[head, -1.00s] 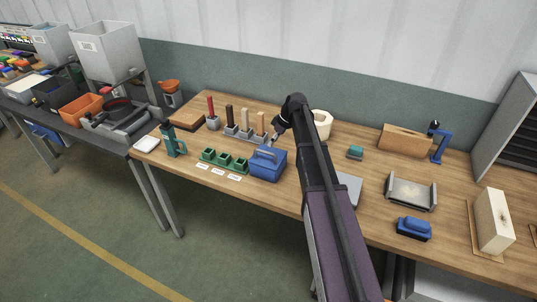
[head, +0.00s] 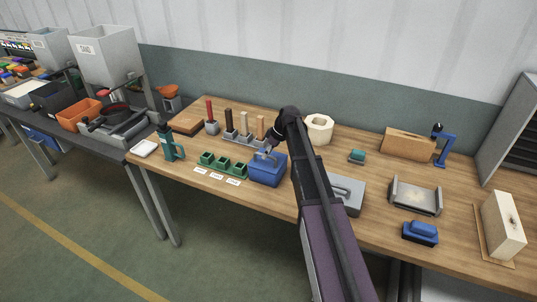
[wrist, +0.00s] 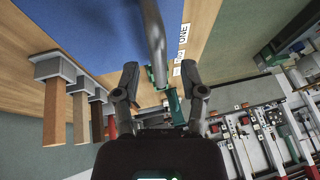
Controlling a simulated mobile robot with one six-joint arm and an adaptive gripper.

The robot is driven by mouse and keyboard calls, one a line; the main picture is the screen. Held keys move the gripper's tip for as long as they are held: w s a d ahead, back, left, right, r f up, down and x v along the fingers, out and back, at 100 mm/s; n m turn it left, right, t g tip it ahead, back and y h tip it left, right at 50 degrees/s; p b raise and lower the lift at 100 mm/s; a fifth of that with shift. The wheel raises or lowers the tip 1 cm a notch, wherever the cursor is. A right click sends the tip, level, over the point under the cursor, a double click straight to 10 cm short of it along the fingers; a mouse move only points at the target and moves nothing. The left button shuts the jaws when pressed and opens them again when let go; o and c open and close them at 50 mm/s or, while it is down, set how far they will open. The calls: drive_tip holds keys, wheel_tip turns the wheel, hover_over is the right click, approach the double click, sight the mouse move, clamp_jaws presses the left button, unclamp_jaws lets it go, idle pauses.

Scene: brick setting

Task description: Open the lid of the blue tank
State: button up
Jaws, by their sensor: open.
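The blue tank (head: 266,176) stands on the wooden bench near its front edge, its lid down. A grey bar handle (wrist: 153,38) rises from the blue lid (wrist: 75,30) in the wrist view. My gripper (wrist: 162,92) is open, with one finger on each side of the line of the handle. Whether the fingers touch the handle cannot be told. In the head view my gripper (head: 268,148) is just above the tank's lid, and my wrist partly hides its top.
Green cups (head: 222,164) with white labels stand left of the tank. A block with upright wooden pegs (head: 244,134) stands behind. A grey box with a handle (head: 349,195) is to the right, partly behind my arm. A teal bottle-like thing (head: 170,145) stands at the left.

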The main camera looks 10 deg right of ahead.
sight(270, 161)
clamp_jaws()
drive_tip(key=shift+w+r, duration=0.1)
drive_tip(key=shift+r, duration=0.05)
drive_tip(key=shift+w+d+r+p, duration=0.3)
drive_tip(key=shift+w+r+p, duration=0.05)
drive_tip(key=shift+r+p, duration=0.25)
drive_tip(key=shift+w+d+r+p, duration=0.25)
drive_tip(key=shift+w+r+p, duration=0.1)
drive_tip(key=shift+r+p, duration=0.2)
drive_tip(key=w+d, duration=0.9)
drive_tip(key=w, duration=0.3)
drive_tip(key=shift+w+f, duration=0.2)
drive_tip(key=shift+w, duration=0.05)
